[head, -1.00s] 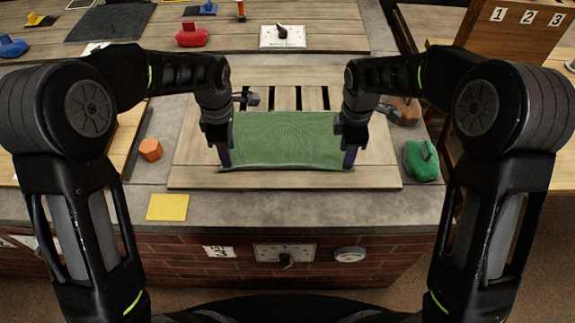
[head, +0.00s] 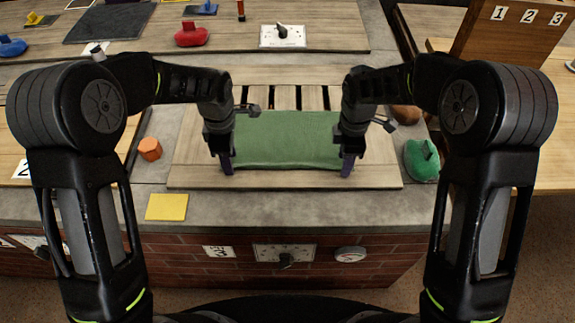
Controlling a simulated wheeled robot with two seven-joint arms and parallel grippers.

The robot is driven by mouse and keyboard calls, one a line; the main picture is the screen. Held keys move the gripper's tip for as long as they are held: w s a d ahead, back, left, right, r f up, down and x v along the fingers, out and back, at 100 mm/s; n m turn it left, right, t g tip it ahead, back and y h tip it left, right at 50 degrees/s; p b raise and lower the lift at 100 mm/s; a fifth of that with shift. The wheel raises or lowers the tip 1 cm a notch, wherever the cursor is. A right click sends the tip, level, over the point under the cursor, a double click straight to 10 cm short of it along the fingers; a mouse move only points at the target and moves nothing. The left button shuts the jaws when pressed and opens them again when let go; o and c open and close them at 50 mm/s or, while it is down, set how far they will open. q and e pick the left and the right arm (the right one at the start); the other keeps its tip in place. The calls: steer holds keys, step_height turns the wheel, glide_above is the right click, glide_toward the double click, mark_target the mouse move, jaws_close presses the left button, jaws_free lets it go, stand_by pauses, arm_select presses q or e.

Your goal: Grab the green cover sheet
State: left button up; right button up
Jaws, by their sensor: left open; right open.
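The green cover sheet (head: 288,140) lies flat over a slatted opening in a pale wooden board (head: 285,179), in the middle of the head view. Dark slots show beyond its far edge. My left gripper (head: 227,166) is open at the sheet's left edge, near its front corner. My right gripper (head: 347,166) is open at the sheet's right edge, near its front corner. The fingertips point down, close to the board. I cannot tell whether they touch the sheet.
A green lidded object (head: 421,160) stands to the right. A red object (head: 192,35) and a knob plate (head: 282,36) are at the back. The brick front (head: 190,248) drops below the counter edge.

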arm_select(q)
steer(key=shift+f, duration=0.3)
steer(key=shift+f, duration=0.1)
jaws_close()
arm_select(e)
steer(key=shift+s+f, duration=0.15)
jaws_close()
stand_by(0.6)
